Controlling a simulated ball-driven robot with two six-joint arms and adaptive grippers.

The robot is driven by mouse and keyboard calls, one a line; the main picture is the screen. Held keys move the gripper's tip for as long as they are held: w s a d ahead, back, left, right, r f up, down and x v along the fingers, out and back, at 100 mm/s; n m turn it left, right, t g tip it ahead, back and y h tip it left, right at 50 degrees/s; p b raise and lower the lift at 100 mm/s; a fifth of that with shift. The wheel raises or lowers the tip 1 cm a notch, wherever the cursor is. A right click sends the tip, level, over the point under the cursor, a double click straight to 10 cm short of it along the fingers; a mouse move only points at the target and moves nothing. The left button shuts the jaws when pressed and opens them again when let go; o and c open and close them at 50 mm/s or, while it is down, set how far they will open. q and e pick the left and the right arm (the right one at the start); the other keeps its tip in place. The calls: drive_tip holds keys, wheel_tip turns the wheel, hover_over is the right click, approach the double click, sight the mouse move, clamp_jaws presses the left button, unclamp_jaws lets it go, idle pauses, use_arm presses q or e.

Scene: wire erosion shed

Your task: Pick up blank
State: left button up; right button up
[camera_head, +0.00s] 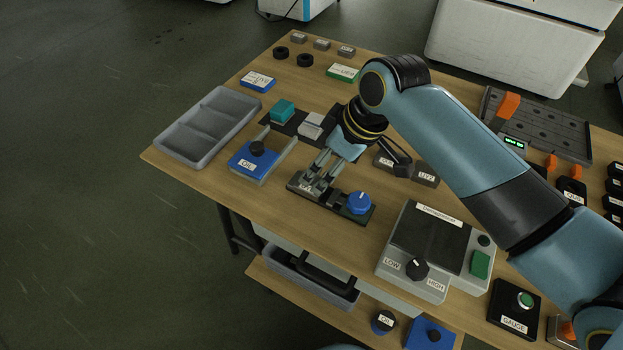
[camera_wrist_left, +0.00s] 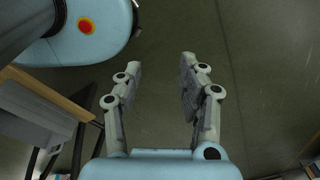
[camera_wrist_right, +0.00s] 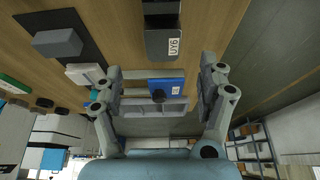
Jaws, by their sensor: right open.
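A dark block labelled UX6 (camera_wrist_right: 163,45) shows in the right wrist view, ahead of the fingers; I cannot tell surely that it is the blank. My right gripper (camera_head: 317,183) is open above the dark fixture (camera_head: 335,207) with a blue knob (camera_head: 359,203). Its fingers partly hide the fixture's left end and a label there. In the right wrist view the right gripper (camera_wrist_right: 160,95) has its fingers apart, with nothing clearly held. My left gripper (camera_wrist_left: 157,85) is open and empty above the floor in the left wrist view, outside the head view.
A blue OIL box (camera_head: 252,162) and a grey compartment tray (camera_head: 212,126) stand to the left. Two dark labelled blocks, one marked UYZ (camera_head: 426,174), stand behind the fixture. A control box (camera_head: 425,247) stands at its right. Several small grey blocks (camera_head: 321,44) sit at the back.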

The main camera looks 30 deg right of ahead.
sight(312, 183)
drive_tip(key=shift+w+a+f, duration=0.1)
drive_tip(key=shift+w+f, duration=0.15)
drive_tip(key=shift+f, duration=0.35)
drive_tip(key=shift+w+f, duration=0.1)
drive_tip(key=shift+f, duration=0.15)
drive_tip(key=x, duration=0.4)
drive_tip(key=shift+a+f, duration=0.3)
drive_tip(key=shift+f, duration=0.25)
use_arm(q)
drive_tip(key=shift+w+d+f, duration=0.2)
drive_tip(key=shift+w+d, duration=0.05)
drive_tip(key=shift+w, duration=0.45)
drive_tip(key=shift+s, duration=0.15)
use_arm(e)
drive_tip(key=shift+c, duration=0.4)
drive_tip(key=c, duration=0.5)
use_arm(q)
drive_tip(key=shift+s+a, duration=0.1)
drive_tip(key=shift+s, duration=0.05)
use_arm(e)
clamp_jaws()
